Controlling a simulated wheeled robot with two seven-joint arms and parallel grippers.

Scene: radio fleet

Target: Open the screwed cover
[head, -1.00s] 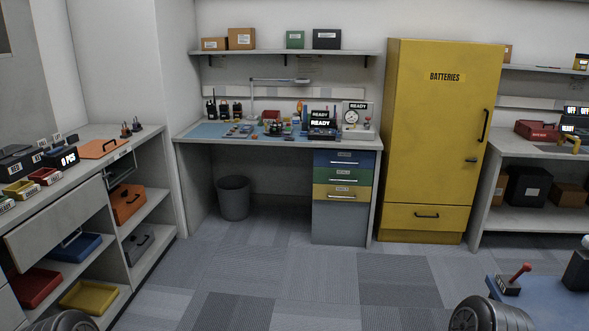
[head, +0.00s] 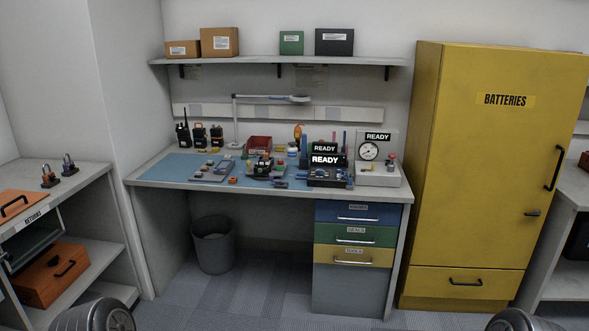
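No screwed cover can be made out at this distance. Small devices and parts lie on the workbench (head: 150,178), which has a blue mat. Several black radios (head: 200,135) stand at the back left of the bench. A dark device (head: 262,167) sits mid-bench. A black unit (head: 327,176) with a "READY" display stands to its right, and a grey gauge box (head: 379,171) also marked "READY" stands at the right end. My grippers are not in view. Only dark rounded parts, likely mine, show at the bottom corners.
A yellow "BATTERIES" cabinet (head: 480,200) stands right of the bench. A bin (head: 213,247) is under the bench, beside blue, green and yellow drawers (head: 353,236). Shelving with an orange case (head: 48,277) is at the left. Carpet floor before the bench looks clear.

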